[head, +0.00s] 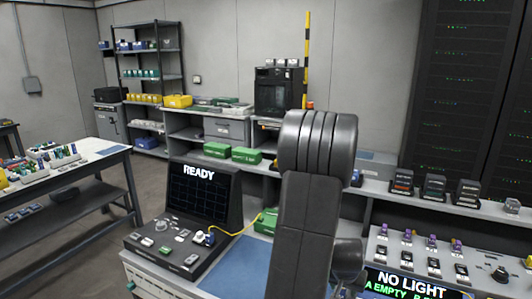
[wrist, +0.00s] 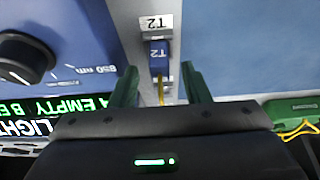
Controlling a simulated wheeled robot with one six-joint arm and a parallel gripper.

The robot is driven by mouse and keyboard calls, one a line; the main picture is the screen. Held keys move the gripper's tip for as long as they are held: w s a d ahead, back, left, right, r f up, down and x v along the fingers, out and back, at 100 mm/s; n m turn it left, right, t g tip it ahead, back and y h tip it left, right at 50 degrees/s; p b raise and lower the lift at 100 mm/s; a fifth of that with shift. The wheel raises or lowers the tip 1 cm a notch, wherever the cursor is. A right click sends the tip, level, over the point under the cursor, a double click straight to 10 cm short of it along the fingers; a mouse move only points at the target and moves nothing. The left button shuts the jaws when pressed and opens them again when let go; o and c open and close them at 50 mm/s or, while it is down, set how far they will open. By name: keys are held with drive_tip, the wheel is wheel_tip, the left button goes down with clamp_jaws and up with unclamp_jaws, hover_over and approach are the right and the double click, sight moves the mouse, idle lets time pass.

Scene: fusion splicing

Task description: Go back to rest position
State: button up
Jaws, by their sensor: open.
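My gripper (wrist: 159,72) shows in the wrist view with its two green fingers apart. A blue plug marked T2 (wrist: 158,56) lies between and just beyond the fingertips, with a gap on each side. A yellow cable (wrist: 160,90) runs from the plug back between the fingers. A white T2 label (wrist: 156,23) is on the grey strip just past the plug; I cannot tell how deep the plug sits. In the head view my dark arm stands upright right of centre, and the gripper is hidden.
The black splicer console (head: 201,195) reads READY. A yellow cable (head: 239,233) leaves it toward a green box (head: 266,221). A test panel (head: 394,285) at the lower right reads NO LIGHT. Shelves and racks stand behind; floor shows at the left.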

wheel_tip(320, 180, up, 6)
drive_tip(key=p, duration=0.3)
drive_tip(key=shift+w, duration=0.1)
